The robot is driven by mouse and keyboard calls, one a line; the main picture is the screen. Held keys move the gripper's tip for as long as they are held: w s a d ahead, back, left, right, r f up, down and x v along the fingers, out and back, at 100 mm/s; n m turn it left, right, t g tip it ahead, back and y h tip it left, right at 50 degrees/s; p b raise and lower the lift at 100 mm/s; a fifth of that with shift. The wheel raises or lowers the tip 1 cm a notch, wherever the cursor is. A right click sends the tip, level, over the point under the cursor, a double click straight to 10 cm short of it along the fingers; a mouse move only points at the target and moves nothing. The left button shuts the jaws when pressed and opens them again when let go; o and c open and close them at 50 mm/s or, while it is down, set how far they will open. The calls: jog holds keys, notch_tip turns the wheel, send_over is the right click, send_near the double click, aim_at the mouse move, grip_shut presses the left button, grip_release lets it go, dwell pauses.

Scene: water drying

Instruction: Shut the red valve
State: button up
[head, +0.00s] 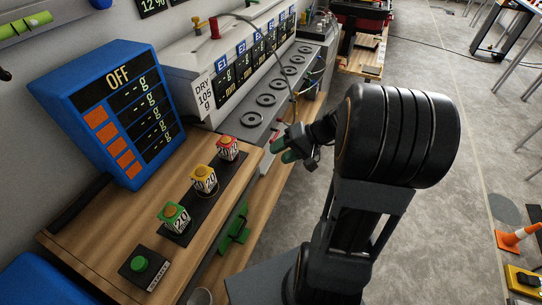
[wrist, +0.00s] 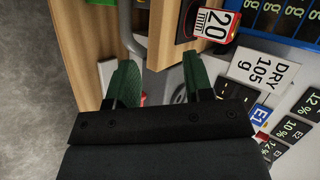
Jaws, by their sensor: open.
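My gripper (head: 290,148) has green fingers and hangs at the front edge of the bench, right of the red-framed block. In the wrist view my gripper (wrist: 161,78) has its two green fingers spread apart with nothing held between them. A red upright cylinder (head: 214,28), possibly the red valve, stands on top of the white drying machine at the back left, with a hose beside it. It is far from my gripper and is not seen in the wrist view. I cannot tell whether it is open or shut.
Three small blocks, green (head: 173,217), yellow (head: 204,179) and red (head: 228,148), stand on a black strip on the wooden bench (head: 95,232). A blue display (head: 110,110) reads OFF. The white machine (head: 170,62) is behind.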

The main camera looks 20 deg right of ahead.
aim_at(272, 141)
jog(key=w+d+f+m+t+y+b, duration=0.1)
jog(key=w+d+f+m+t+b, duration=0.25)
jog(key=d+f+t, duration=0.55)
jog(key=shift+n+g, duration=0.25)
jog(key=shift+g, duration=0.45)
jog(key=x, duration=0.3)
jog(key=w+d+r+b+x, duration=0.1)
jog(key=x, duration=0.7)
jog(key=shift+w+r, duration=0.25)
jog(key=shift+w, duration=0.25)
grip_shut()
